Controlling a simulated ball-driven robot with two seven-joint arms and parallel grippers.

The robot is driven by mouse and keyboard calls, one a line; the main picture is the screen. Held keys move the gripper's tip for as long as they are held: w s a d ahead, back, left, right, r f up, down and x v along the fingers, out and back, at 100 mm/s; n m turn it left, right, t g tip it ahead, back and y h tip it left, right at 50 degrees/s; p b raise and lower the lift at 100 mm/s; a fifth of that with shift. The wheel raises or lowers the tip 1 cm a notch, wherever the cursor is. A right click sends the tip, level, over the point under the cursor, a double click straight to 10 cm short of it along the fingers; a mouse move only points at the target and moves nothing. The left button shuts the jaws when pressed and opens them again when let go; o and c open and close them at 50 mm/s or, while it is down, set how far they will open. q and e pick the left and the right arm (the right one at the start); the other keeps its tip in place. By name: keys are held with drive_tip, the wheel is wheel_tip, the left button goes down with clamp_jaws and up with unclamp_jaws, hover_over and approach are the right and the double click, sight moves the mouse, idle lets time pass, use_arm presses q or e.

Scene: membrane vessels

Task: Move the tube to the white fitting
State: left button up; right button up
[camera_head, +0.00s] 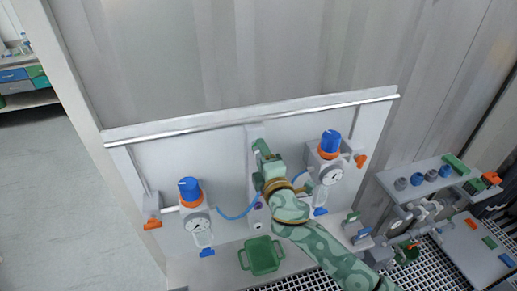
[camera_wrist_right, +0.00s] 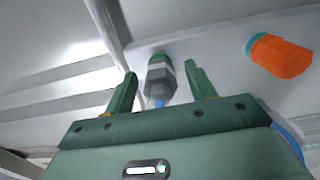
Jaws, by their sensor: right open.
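A blue tube (camera_head: 232,216) curves from the left regulator toward the middle of the panel, and its far part is hidden near my arm. A blue piece of tube also shows at the right edge in the right wrist view (camera_wrist_right: 291,140). My right gripper (camera_head: 259,147) is in front of the upright strip in the panel's middle. In the right wrist view its two green fingers (camera_wrist_right: 160,88) are apart, with a grey and green connector with a light-blue end (camera_wrist_right: 160,78) between or beyond them. Contact cannot be told. I cannot clearly pick out the white fitting. My left gripper is out of view.
An orange handle (camera_wrist_right: 280,55) is at upper right in the wrist view. A green tray (camera_head: 262,257) sits below. A grey shelf of fittings (camera_head: 425,178) is at right.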

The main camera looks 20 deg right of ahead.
clamp_jaws()
drive_tip(key=shift+s+f, duration=0.1)
drive_tip(key=shift+s, duration=0.05)
idle(0.4)
drive_tip(key=shift+s, duration=1.05)
drive_tip(key=s+p, duration=0.1)
drive_tip(key=s, duration=0.2)
drive_tip(key=shift+s+d, duration=0.1)
drive_tip(key=shift+s, duration=0.25)
